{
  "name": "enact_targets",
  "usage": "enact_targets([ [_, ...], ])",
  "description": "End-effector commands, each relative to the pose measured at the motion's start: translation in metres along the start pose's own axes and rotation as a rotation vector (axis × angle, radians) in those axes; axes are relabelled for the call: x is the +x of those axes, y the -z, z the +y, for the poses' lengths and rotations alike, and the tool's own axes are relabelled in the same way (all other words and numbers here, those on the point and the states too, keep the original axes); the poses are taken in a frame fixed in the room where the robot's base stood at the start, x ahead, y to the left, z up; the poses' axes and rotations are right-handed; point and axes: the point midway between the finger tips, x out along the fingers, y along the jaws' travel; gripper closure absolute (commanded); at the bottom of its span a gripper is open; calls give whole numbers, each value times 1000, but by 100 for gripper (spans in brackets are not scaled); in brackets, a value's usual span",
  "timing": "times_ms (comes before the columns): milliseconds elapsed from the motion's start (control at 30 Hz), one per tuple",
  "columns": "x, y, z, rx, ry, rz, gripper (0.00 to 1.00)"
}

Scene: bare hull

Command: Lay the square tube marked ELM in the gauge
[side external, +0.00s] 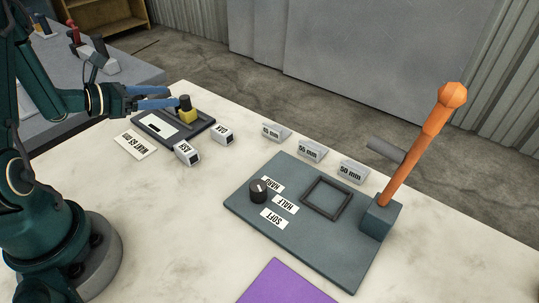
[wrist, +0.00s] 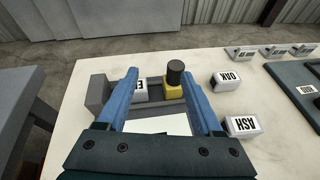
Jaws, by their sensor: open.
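My gripper (side external: 173,98) is open, its blue fingers just above the dark gauge (side external: 207,126) at the back left of the table. In the wrist view the fingers (wrist: 162,80) stand apart. Between them a pale square tube (wrist: 141,94) lies in the gauge; its label is partly hidden and shows what looks like an E. The tube sits between a grey end block (wrist: 98,92) and a yellow block with a black knob (wrist: 174,90). The side view does not show this tube clearly. Tubes marked ASH (side external: 187,153) and OAK (side external: 222,134) lie beside the gauge.
A lettered card (side external: 136,145) lies in front of the gauge. A dark plate (side external: 330,235) holds a dial (side external: 258,191), a square frame (side external: 327,198) and an orange lever (side external: 420,140). A purple mat (side external: 287,284) lies in front.

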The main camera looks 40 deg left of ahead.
Motion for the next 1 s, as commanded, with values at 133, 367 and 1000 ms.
enact_targets([
  [133, 9, -61, -75, 314, 291, -53, 32],
  [367, -32, -98, -211, 971, 782, -87, 32],
  [1000, -149, -60, -233, 2716, 1053, 112, 32],
])
